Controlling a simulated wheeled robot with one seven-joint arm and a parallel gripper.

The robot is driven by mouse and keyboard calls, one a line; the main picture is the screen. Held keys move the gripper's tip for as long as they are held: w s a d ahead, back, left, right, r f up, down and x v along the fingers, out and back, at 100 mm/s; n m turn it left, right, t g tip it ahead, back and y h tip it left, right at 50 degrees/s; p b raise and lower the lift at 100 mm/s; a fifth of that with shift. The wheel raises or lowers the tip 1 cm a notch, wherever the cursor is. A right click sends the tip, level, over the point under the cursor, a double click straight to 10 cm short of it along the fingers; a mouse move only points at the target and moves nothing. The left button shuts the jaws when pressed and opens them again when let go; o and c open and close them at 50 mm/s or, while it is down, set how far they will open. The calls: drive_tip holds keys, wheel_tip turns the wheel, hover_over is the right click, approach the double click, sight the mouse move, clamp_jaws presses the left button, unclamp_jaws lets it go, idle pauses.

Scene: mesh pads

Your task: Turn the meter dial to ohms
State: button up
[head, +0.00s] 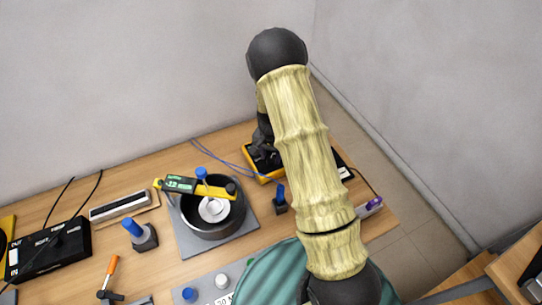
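A yellow-edged dark unit (269,177), which looks like the meter, lies on the table behind my arm, with thin blue leads running to it from the left. Its face and dial are mostly hidden by my gripper and arm, so the dial's setting cannot be seen. My gripper (262,151) points down directly over this unit, at or very near its face. Its fingers are dark and too small and covered to tell whether they are open or touching the dial.
A yellow and black tool with a green display (180,184) lies across a dark round pot (213,222) on a grey plate (188,246). Blue-handled blocks (140,235) (281,201), a black box (47,251) and an orange-handled tool (111,272) stand around. Walls rise behind the table.

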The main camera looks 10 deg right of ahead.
sight(271, 159)
drive_tip(key=shift+o, duration=0.9)
wheel_tip(271, 159, up, 17)
drive_tip(key=b, duration=0.3)
drive_tip(key=shift+r, duration=0.15)
drive_tip(key=shift+s, duration=0.15)
drive_tip(key=s+r+n+t, duration=0.1)
drive_tip(key=s+n, duration=0.6)
drive_tip(key=s, duration=1.2)
drive_tip(key=shift+s+t, duration=0.15)
drive_tip(key=shift+t, duration=0.65)
